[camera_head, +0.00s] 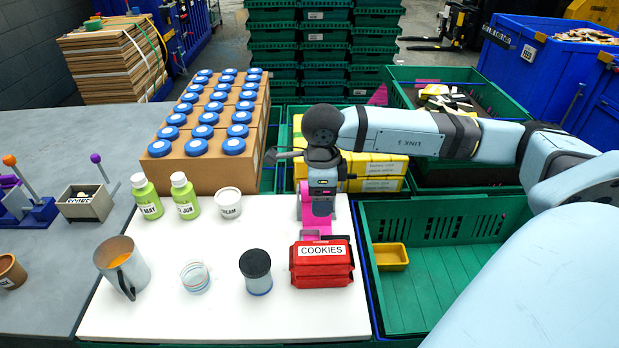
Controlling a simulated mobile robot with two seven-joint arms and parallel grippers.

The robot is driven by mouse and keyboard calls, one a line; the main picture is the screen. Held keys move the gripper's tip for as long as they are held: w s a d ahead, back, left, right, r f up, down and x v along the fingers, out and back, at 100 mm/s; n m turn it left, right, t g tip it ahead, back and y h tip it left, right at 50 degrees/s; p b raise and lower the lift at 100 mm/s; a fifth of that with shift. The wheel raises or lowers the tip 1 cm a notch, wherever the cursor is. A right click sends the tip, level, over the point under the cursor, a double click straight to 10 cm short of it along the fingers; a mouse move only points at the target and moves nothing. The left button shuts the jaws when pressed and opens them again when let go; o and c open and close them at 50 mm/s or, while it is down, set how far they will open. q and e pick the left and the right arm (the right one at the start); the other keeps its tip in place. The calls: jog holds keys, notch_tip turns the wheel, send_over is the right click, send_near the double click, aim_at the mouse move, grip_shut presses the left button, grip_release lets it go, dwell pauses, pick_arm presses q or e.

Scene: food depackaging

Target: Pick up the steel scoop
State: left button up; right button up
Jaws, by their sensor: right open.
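A steel vessel (132,272) with a dark side handle and something orange inside stands at the left of the white board (215,325). It is the most scoop-like thing I see, but I cannot tell surely that it is the steel scoop. My right gripper (314,226) points down with pink fingers just behind the red cookies pack (322,272). It is open, and I see nothing held in it. It is well to the right of the steel vessel. Whether its fingers touch the pack cannot be told. My left gripper is not in view.
A clear jar (195,277), a dark-lidded jar (256,275), two green bottles (184,198) and a white tub (228,204) stand on the board. Blue-capped bottles in cardboard (190,170) stand behind. A green crate (440,290) with a yellow tray (390,257) is at right.

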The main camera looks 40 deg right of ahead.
send_over(319, 235)
jog(key=f, duration=0.6)
jog(key=shift+s, duration=0.2)
jog(key=shift+a+f+p, duration=0.2)
jog(key=shift+f+p, duration=0.4)
jog(key=shift+f, duration=2.35)
jog(key=c, duration=1)
jog(key=shift+r, duration=0.1)
